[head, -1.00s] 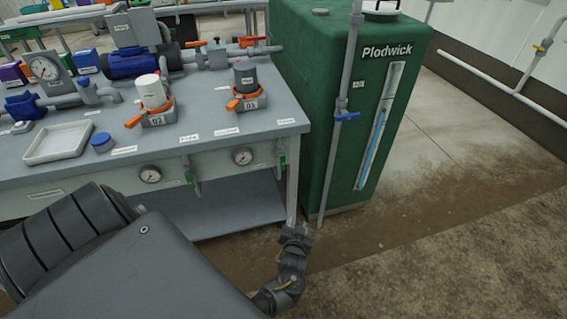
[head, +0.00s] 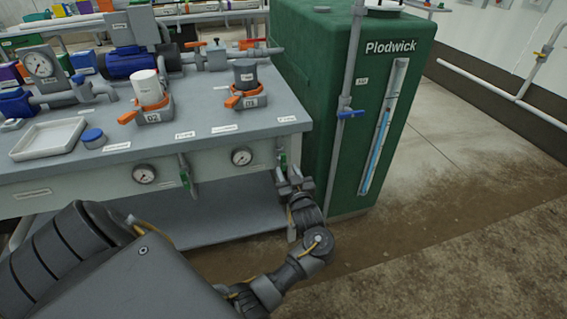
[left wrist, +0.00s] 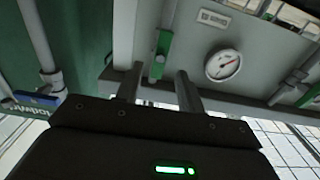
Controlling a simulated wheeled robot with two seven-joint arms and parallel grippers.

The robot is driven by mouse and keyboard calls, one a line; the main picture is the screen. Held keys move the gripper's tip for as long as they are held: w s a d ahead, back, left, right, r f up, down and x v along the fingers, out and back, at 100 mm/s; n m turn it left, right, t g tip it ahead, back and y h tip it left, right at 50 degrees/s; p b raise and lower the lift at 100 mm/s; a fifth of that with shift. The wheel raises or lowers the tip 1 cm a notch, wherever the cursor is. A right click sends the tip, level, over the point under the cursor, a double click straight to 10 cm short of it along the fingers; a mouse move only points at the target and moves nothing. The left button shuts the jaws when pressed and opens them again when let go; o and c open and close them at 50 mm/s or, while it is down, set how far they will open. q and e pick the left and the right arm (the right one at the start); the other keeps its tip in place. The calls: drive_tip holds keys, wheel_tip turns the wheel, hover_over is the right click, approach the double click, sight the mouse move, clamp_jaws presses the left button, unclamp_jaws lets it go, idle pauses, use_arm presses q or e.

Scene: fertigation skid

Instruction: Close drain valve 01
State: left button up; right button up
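Two small drain valves with green levers hang from the bench's front panel. The right one (head: 283,160) is below the side of the canister marked 01; its own label is too small to read. The left one (head: 185,174) is below the canister marked 02. My left gripper (head: 290,176) is at the right valve, just in front of its lever. In the left wrist view the green lever (left wrist: 162,48) shows upright beyond and between the spread fingers (left wrist: 158,78). The fingers are open, and I cannot see them touching the lever. My right gripper is out of view.
The green Plodwick tank (head: 335,195) stands close to the right of my left gripper, with a grey pipe and blue-handled valve (head: 350,114). A pressure gauge (head: 241,156) is between the drain valves. A lower shelf (head: 215,215) lies beneath. Floor at right is clear.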

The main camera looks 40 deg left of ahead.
sight(283, 162)
use_arm(q)
drive_tip(key=x, duration=0.4)
drive_tip(key=shift+w+a, duration=0.1)
drive_tip(key=shift+a, duration=0.05)
drive_tip(key=shift+w+a+b, duration=0.3)
drive_tip(key=shift+a, duration=0.2)
drive_tip(key=shift+w+a, duration=0.1)
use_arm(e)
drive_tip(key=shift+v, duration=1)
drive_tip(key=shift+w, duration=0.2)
use_arm(q)
drive_tip(key=shift+c, duration=0.2)
